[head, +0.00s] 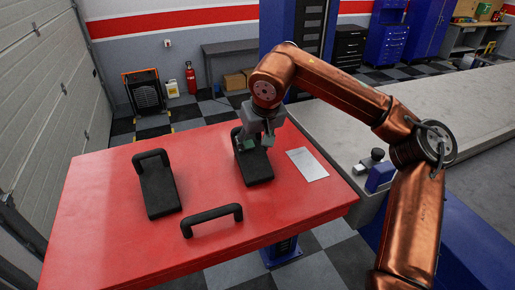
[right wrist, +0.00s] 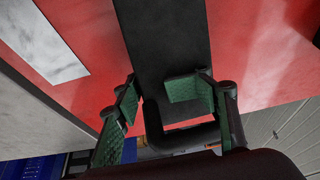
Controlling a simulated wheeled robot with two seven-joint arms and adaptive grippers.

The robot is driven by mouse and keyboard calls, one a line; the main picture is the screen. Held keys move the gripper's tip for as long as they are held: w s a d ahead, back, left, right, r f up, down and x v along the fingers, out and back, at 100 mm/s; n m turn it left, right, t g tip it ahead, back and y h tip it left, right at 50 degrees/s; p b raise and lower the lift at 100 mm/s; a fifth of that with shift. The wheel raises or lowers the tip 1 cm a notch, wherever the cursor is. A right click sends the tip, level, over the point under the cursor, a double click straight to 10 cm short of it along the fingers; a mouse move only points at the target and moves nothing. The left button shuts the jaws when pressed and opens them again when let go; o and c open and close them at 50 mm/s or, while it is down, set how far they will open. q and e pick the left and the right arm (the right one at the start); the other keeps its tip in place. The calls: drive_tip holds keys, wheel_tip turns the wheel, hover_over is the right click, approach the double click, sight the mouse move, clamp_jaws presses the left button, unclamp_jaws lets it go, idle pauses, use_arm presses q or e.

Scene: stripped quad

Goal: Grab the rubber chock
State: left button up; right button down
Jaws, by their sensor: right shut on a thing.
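A black rubber chock (head: 259,170), a long flat block with a raised loop handle at its far end, is at the back middle of the red table (head: 110,235). My right gripper (head: 246,146) reaches down over its far end and is shut on it at the handle. In the right wrist view the chock (right wrist: 165,40) runs away from the green finger pads, with the handle between the fingers. It seems to rest on the table; I cannot tell whether any gap is under it. A similar black chock (head: 160,190) with a handle lies to the left. My left gripper is not in view.
A black bar-shaped handle (head: 212,216) stands near the table's front edge. A pale flat sheet (head: 307,164) lies right of the held chock. A grey workbench (head: 455,105) is beyond the table's right side. The table's left front is clear.

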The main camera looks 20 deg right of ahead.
drive_tip(key=r, duration=0.6)
drive_tip(key=shift+w+a+b, duration=0.35)
drive_tip(key=shift+a, duration=0.05)
wheel_tip(320, 180, up, 21)
drive_tip(key=p, duration=0.4)
drive_tip(key=shift+d, duration=0.2)
drive_tip(key=shift+s, duration=0.2)
drive_tip(key=c, duration=0.6)
unclamp_jaws()
drive_tip(key=shift+o, duration=0.2)
